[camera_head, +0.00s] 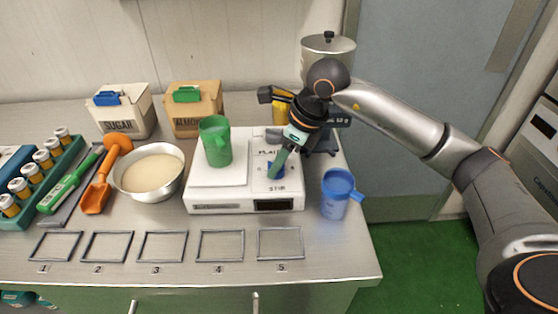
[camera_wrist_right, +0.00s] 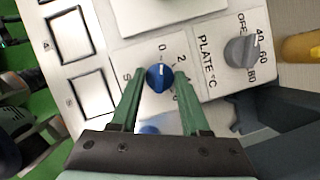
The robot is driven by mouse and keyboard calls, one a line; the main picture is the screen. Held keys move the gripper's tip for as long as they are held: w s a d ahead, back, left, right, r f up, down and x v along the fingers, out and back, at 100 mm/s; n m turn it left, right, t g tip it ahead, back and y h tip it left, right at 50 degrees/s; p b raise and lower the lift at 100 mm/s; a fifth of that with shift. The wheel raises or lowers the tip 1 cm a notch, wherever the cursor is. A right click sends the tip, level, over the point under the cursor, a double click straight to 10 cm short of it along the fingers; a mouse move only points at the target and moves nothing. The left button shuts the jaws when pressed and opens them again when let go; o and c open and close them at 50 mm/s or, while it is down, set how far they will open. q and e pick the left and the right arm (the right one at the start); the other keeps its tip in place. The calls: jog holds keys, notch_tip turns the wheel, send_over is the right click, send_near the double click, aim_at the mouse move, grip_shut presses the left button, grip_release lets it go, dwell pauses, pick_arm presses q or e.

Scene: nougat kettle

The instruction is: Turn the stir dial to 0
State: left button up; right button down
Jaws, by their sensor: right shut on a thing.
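The stir dial (camera_wrist_right: 160,78) is a round blue knob with a white pointer mark. In the right wrist view its mark points roughly toward the printed 0, with the 2 further right. My right gripper (camera_wrist_right: 159,82) has its two green fingers on either side of the dial and is shut on it. In the head view the right gripper (camera_head: 277,168) reaches down to the blue dial (camera_head: 275,173), partly hiding it, on the white hotplate stirrer (camera_head: 215,201).
A green jug (camera_head: 215,142) stands on the stirrer's plate. The grey plate dial (camera_wrist_right: 241,51) is beside the stir dial. A blue jug (camera_head: 336,192) stands right of the stirrer. A bowl (camera_head: 150,172) is to its left. Empty numbered frames (camera_head: 220,245) line the front.

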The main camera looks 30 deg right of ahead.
jog(key=shift+r, duration=0.1)
jog(key=shift+c, duration=1.9)
grip_release()
jog(key=v, duration=1.2)
jog(key=shift+r, duration=0.2)
jog(key=shift+s, duration=0.15)
